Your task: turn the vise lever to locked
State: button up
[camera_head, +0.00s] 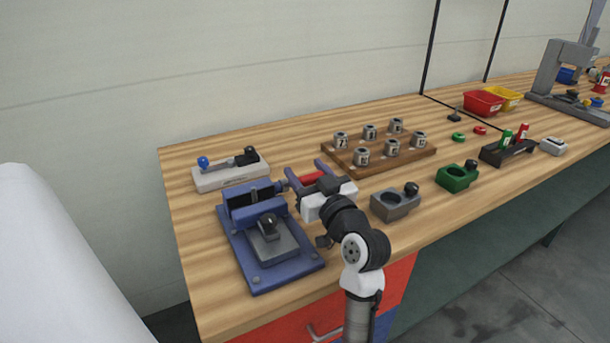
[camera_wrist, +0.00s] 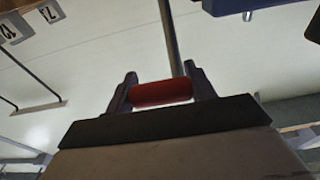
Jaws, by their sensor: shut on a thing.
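The blue vise (camera_head: 243,250) sits on the wooden bench at the front left, and a blue edge of it (camera_wrist: 240,5) shows at the top of the wrist view. Its lever has a red grip (camera_head: 311,178) at the vise's right side. In the wrist view the red grip (camera_wrist: 162,93) lies crosswise between my two fingers, with the metal rod (camera_wrist: 170,38) running up from it. My gripper (camera_head: 306,174) is shut on the red grip; it also shows in the wrist view (camera_wrist: 161,75). The joint of lever and vise is partly hidden.
A white block with a blue-knobbed lever (camera_head: 230,176) stands behind the vise. A wooden rack (camera_head: 405,158) with several metal cylinders is just beyond my gripper. Grey (camera_head: 396,206) and green (camera_head: 457,180) holders stand to the right. Bare bench lies at the left edge.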

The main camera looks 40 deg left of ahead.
jog(key=o, duration=1.4)
jog(key=shift+d, duration=0.1)
jog(key=b+v, duration=0.2)
jog(key=v, duration=1.1)
jog(key=shift+d, duration=0.35)
jog(key=shift+s, duration=0.15)
jog(key=shift+c, duration=0.2)
